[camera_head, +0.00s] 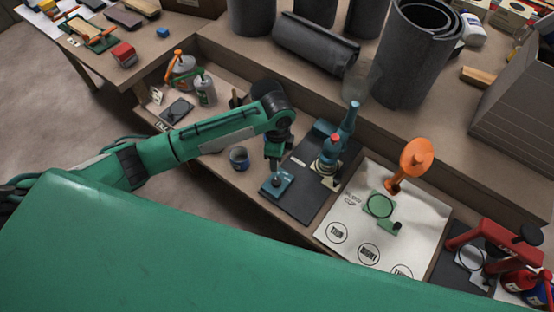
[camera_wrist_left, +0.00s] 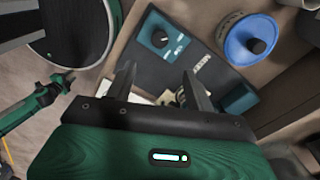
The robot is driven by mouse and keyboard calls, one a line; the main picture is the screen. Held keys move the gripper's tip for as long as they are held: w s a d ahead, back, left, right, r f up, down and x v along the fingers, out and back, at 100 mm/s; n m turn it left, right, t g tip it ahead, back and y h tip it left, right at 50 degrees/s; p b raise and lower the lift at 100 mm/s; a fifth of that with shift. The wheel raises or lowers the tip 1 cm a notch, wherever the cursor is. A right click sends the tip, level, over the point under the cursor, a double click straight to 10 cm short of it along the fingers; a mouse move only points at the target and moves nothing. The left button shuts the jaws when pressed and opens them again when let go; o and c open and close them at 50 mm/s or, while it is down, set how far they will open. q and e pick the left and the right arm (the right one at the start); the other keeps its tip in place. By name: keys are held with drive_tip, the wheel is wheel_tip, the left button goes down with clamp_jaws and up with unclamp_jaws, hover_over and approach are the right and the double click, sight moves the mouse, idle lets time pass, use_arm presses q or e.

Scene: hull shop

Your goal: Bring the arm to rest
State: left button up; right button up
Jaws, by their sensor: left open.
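My left arm (camera_head: 200,137) reaches in from the left over the bench. Its left gripper (camera_head: 274,163) points down just above a small blue box with a dark knob (camera_head: 277,184). In the left wrist view the two dark fingers of the left gripper (camera_wrist_left: 160,90) are apart with nothing held between them. The blue box also shows there (camera_wrist_left: 160,42), beyond the fingertips. I cannot tell from these views whether the fingers touch anything below. My right gripper is not seen.
The box lies on a dark mat (camera_head: 300,203). A dark cup (camera_head: 239,158) stands close left of the gripper. A blue tool stand (camera_head: 335,150) and an orange tool (camera_head: 410,165) stand to the right. A white sheet (camera_head: 340,215) lies right.

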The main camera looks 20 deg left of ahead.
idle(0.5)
use_arm(q)
drive_tip(key=s+d+n+t+h, duration=0.25)
drive_tip(key=s+d+n, duration=0.25)
drive_tip(key=s, duration=0.6)
drive_tip(key=s+a+r+n+t+y, duration=0.2)
drive_tip(key=s+a+r+n, duration=0.2)
drive_tip(key=s+a+n, duration=0.75)
wheel_tip(320, 180, down, 31)
drive_tip(key=s+a+m+g, duration=0.2)
drive_tip(key=s+a+f, duration=0.1)
drive_tip(key=s+f, duration=0.8)
drive_tip(key=f, duration=0.1)
drive_tip(key=s+a+f+g, duration=0.1)
drive_tip(key=s+a+f, duration=0.1)
drive_tip(key=s+f, duration=0.7)
drive_tip(key=shift+s+a+f, duration=0.3)
drive_tip(key=shift+s+f, duration=0.1)
drive_tip(key=shift+s, duration=0.2)
